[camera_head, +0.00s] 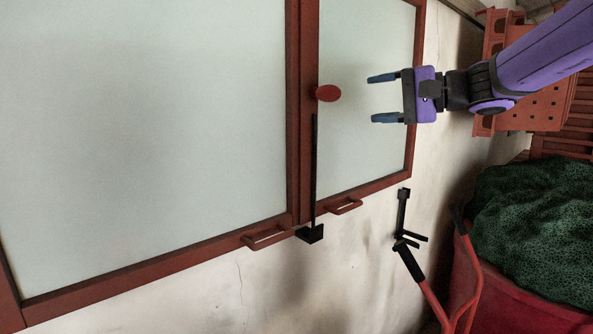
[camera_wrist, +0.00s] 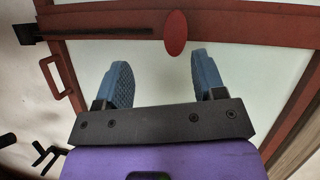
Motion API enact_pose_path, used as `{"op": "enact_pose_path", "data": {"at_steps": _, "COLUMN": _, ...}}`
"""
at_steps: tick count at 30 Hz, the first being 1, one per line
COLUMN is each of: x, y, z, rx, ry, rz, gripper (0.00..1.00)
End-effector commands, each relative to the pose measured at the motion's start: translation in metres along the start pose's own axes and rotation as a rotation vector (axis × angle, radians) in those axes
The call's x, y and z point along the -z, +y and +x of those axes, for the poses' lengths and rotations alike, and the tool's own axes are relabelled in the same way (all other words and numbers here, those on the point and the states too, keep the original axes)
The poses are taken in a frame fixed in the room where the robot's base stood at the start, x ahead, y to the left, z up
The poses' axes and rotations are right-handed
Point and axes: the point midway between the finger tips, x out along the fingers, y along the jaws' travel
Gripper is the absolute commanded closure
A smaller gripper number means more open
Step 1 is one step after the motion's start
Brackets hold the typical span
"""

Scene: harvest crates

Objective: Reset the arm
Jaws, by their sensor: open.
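My gripper (camera_head: 382,98) is open and empty, at the upper right of the head view. Its two blue fingers point left, toward a red oval knob (camera_head: 328,93) on the red frame of a glazed panel. A gap shows between the fingertips and the knob in the head view. In the wrist view my gripper (camera_wrist: 158,75) has its fingers apart, and the knob (camera_wrist: 175,33) sits beyond them, between the tips and nearer the right one. Nothing is held.
Large glazed panels (camera_head: 150,110) with red frames fill the left. Red handles (camera_head: 268,237) and a black bar (camera_head: 314,170) are on them. A dark green heap (camera_head: 535,225) in a red container (camera_head: 510,300) stands lower right, beside a red-handled tool (camera_head: 430,300). Orange crates (camera_head: 545,115) are behind my arm.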

Motion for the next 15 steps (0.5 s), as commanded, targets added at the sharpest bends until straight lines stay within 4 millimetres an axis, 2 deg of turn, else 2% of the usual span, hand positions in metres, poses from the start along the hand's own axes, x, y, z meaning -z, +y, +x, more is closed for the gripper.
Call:
{"op": "enact_pose_path", "data": {"at_steps": 5, "x": -0.065, "y": 0.031, "z": -0.019, "rx": -0.238, "ry": -0.081, "rz": -0.074, "gripper": 0.37}}
{"op": "enact_pose_path", "data": {"at_steps": 9, "x": -0.113, "y": 0.065, "z": -0.045, "rx": -0.458, "ry": -0.129, "rz": -0.153, "gripper": 0.37}}
{"op": "enact_pose_path", "data": {"at_steps": 15, "x": -0.163, "y": 0.114, "z": -0.094, "rx": -0.765, "ry": -0.15, "rz": -0.298, "gripper": 0.37}}
